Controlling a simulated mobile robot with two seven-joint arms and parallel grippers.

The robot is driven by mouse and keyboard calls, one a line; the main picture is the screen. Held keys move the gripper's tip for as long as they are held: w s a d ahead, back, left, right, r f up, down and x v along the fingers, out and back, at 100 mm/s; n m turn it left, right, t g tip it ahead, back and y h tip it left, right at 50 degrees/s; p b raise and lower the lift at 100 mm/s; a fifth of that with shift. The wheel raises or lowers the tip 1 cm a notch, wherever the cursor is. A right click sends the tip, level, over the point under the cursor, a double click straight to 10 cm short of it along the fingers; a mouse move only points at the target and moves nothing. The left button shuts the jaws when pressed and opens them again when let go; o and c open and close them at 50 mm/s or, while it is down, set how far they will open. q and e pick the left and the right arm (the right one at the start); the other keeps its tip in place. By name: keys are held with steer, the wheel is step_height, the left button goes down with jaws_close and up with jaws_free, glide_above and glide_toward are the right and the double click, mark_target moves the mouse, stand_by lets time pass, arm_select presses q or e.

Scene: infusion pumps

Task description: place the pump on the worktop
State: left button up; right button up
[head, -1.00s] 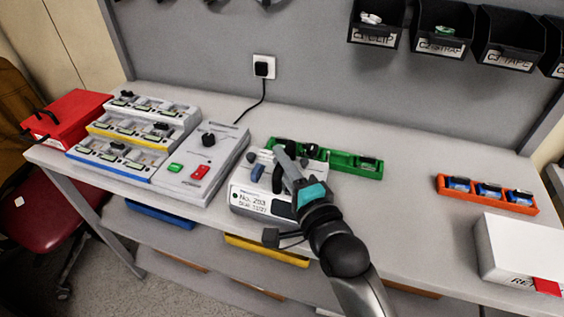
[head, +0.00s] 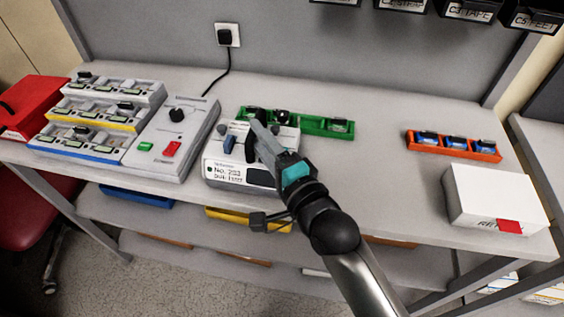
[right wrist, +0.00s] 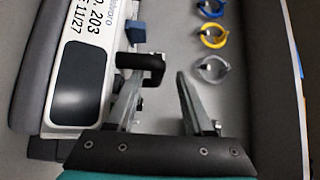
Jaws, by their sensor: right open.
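The pump (head: 236,173) is a white box with a "No. 203" label and a dark window. It stands upright on the grey worktop (head: 375,190), near its front edge. My right gripper (head: 256,135) is over the pump's top in the head view and hides part of it. In the right wrist view the right gripper (right wrist: 159,78) is open, with its fingers apart. The pump (right wrist: 117,20) is on the left there, and its black handle (right wrist: 152,64) is by the left finger, partly between the fingers. Contact cannot be told. My left gripper is not in view.
Left of the pump are a grey switch box (head: 180,130) and a tiered rack (head: 100,115). A green tray (head: 312,125) sits close behind the pump. An orange tray (head: 452,147) and a white box (head: 492,195) stand at the right. The worktop between is clear.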

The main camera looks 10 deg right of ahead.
steer(key=v, duration=0.8)
steer(key=shift+s+d, duration=0.2)
steer(key=shift+s, duration=0.05)
